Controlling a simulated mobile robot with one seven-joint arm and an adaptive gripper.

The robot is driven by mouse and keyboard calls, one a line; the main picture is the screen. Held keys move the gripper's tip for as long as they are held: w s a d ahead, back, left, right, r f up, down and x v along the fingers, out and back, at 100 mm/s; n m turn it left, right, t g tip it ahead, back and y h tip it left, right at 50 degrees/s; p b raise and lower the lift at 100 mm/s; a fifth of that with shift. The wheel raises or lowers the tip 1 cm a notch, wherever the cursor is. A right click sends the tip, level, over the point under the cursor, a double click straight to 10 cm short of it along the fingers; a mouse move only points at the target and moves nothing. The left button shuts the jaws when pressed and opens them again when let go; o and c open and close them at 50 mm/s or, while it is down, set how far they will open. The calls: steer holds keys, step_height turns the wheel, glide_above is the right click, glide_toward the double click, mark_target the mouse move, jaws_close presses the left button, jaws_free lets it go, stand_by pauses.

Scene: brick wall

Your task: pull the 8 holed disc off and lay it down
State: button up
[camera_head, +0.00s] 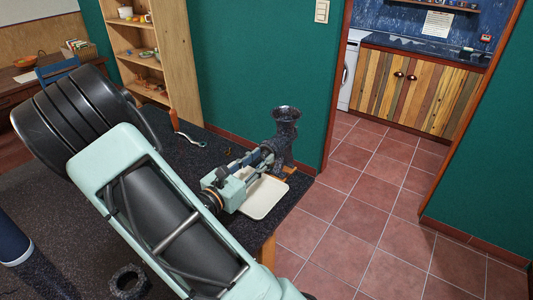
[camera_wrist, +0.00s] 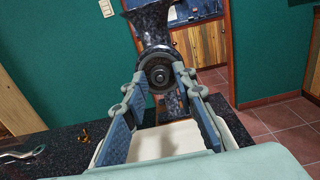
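A dark speckled meat grinder (camera_head: 285,135) stands upright at the table's corner. In the wrist view its body (camera_wrist: 152,28) is ahead of me, with its round mouth facing me. A dark round disc (camera_wrist: 159,73) with a stud at its centre sits at that mouth; its holes are too small to make out. My gripper (camera_wrist: 160,90) is open, its two blue-padded fingers on either side of the disc, with a gap between them and no clear contact. In the head view my gripper (camera_head: 258,160) reaches toward the grinder from the left.
A white tray (camera_head: 262,199) lies below the gripper; its rim also shows in the wrist view (camera_wrist: 229,136). A dark ring (camera_head: 128,283) lies on the dark table. A metal handle (camera_head: 187,138) and a small brass piece (camera_wrist: 84,137) lie left of the grinder. Tiled floor is beyond the edge.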

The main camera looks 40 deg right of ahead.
jaws_close()
steer(key=shift+a, duration=0.1)
steer(key=shift+p+v, duration=0.4)
steer(key=shift+v, duration=1.3)
steer(key=shift+r, duration=0.15)
step_height(320, 180, up, 7)
steer(key=a+p, duration=0.1)
steer(key=p, duration=0.5)
steer(key=shift+s+a, duration=0.35)
steer(key=shift+a, duration=0.05)
